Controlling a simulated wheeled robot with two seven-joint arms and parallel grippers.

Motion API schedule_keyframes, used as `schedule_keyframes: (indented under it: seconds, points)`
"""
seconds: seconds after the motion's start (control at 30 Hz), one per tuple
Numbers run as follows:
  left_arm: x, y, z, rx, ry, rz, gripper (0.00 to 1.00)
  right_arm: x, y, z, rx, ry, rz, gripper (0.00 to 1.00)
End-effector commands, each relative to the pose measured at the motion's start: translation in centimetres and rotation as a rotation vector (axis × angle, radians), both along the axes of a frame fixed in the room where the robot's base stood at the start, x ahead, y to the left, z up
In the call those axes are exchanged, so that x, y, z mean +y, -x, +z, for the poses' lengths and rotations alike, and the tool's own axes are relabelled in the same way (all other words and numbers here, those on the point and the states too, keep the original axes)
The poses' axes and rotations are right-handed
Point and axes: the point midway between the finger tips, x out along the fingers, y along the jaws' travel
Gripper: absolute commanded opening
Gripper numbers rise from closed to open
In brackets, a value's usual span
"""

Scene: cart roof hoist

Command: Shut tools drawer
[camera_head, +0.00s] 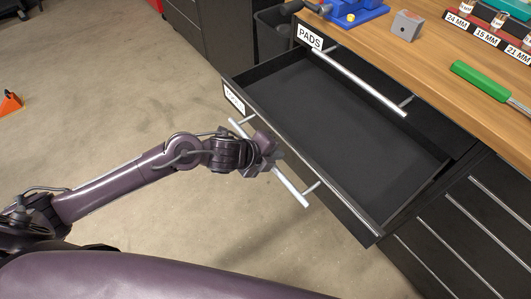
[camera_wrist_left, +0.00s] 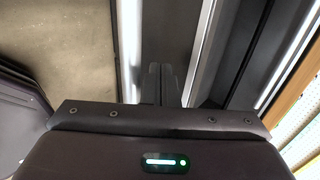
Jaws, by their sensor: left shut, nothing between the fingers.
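The tools drawer (camera_head: 340,120) is pulled out from the dark cabinet and looks empty. Its front carries a partly hidden white label and a long silver bar handle (camera_head: 292,191). My left gripper (camera_head: 272,156) is at the drawer front, by the middle of that handle, and covers part of it. In the left wrist view the closed fingers (camera_wrist_left: 162,84) lie between a bright bar and the drawer front. I cannot tell whether they touch either. My right gripper is not in view.
The PADS drawer (camera_head: 310,36) above is shut, with its own silver handle. The wooden worktop (camera_head: 430,45) holds a blue vise (camera_head: 345,12), a grey block (camera_head: 405,25), a green-handled tool (camera_head: 483,80) and labelled sockets.

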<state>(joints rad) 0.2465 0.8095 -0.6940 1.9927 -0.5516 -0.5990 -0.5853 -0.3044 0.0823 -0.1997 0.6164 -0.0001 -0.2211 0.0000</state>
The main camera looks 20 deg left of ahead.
Motion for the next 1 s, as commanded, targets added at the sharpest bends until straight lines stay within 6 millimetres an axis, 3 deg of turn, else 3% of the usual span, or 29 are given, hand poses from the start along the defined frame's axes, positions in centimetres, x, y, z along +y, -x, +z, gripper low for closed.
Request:
schedule_keyframes:
  seconds: [0.23,0.67,0.87,1.0]
  points:
    - [-0.8,-1.2,-1.3,-0.001,0.0,0.001,0.0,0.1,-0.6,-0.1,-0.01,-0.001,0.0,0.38]
    - [-1.1,-1.5,-1.3,-0.001,0.002,0.001,0.0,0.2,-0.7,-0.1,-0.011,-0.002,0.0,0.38]
    - [-2.9,-3.6,-1.3,-0.003,0.006,0.0,0.0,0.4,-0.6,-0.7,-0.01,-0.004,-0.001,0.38]
    - [-5.2,-6.6,-1.4,-0.005,0.007,0.0,0.0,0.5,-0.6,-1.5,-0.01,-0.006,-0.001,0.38]
